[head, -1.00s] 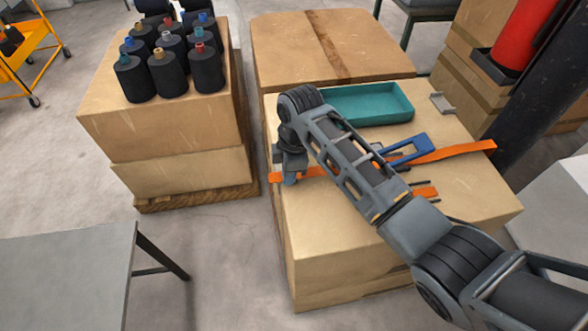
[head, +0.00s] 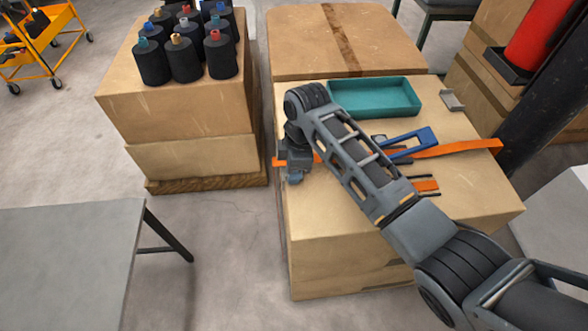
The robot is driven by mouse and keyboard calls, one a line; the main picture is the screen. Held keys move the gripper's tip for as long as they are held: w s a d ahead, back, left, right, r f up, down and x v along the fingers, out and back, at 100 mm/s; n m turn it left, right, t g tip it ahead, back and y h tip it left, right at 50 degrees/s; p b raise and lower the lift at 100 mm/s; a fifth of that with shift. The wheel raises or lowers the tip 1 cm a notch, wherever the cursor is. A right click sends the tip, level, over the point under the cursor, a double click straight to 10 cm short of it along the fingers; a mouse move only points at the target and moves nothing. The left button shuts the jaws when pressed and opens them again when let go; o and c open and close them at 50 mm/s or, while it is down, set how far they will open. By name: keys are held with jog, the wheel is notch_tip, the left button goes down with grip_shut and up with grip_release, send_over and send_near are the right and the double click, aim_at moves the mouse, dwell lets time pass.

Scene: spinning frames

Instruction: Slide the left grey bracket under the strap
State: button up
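An orange strap (head: 455,149) runs across the top of the cardboard box (head: 350,243), partly hidden by my arm. Its left part shows beside my gripper, near the box's left edge. A grey bracket (head: 452,100) lies at the box's back right, right of the teal tray. I cannot make out another grey bracket to its left; my arm and gripper cover much of that area. My gripper (head: 295,178) points down at the left edge of the box, at the near side of the strap. Its fingers are too small and hidden to tell whether they hold anything.
A teal tray (head: 415,113) stands at the back of the box. A blue frame-like part (head: 423,140) lies by the strap. A short orange piece (head: 426,185) lies nearer. Black bottles (head: 184,62) stand on the left box stack. A grey table (head: 70,250) is front left.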

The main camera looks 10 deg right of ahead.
jog(key=shift+o, duration=1.3)
jog(key=r, duration=0.5)
jog(key=d+r+b, duration=0.1)
jog(key=r, duration=0.1)
jog(key=shift+r, duration=0.4)
